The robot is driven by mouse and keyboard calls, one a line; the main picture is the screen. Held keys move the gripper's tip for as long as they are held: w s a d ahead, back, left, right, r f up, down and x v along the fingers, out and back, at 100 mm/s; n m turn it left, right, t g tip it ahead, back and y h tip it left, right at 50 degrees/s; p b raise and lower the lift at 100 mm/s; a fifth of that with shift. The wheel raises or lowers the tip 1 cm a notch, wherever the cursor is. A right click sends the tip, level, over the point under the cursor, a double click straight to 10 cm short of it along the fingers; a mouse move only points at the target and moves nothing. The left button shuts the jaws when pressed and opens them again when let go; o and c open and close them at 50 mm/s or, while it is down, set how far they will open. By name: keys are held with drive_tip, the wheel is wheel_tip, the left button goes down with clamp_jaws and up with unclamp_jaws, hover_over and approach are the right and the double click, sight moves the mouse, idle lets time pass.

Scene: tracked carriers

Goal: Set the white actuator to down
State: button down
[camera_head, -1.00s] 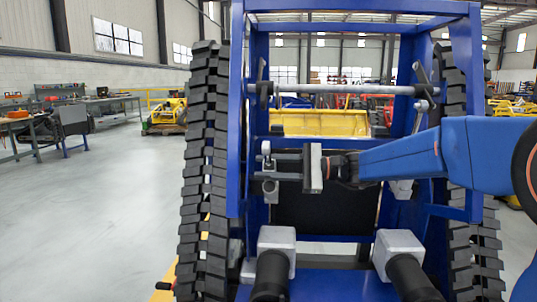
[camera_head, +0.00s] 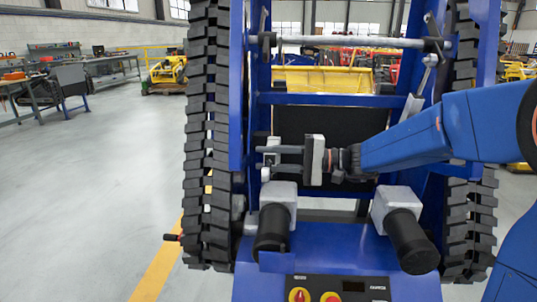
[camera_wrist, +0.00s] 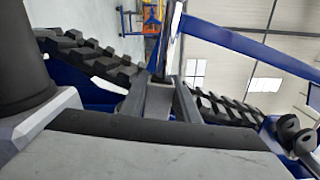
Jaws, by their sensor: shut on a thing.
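The white actuator (camera_head: 271,157) is a small pale piece on the left inner side of the blue carrier frame, above the left motor. My gripper (camera_head: 282,160) reaches it from the right, its two dark fingers level and shut on the actuator's handle end. The fingers cover part of the actuator, so its exact angle is hard to read. In the wrist view my gripper (camera_wrist: 160,98) has its fingers on either side of a grey part, with a thin shaft running up from there.
Two motors with pale housings (camera_head: 278,193) and (camera_head: 396,201) stand just below. A control panel (camera_head: 336,291) with knobs is at the bottom. Tracks (camera_head: 208,130) flank the frame; a grey cross bar (camera_head: 350,41) spans above. Open floor (camera_head: 100,190) lies left.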

drive_tip(key=shift+f, duration=0.1)
drive_tip(key=c, duration=1.4)
unclamp_jaws()
drive_tip(key=shift+o, duration=0.2)
drive_tip(key=d, duration=1.7)
drive_tip(key=shift+s+d, duration=0.25)
drive_tip(key=shift+s, duration=0.05)
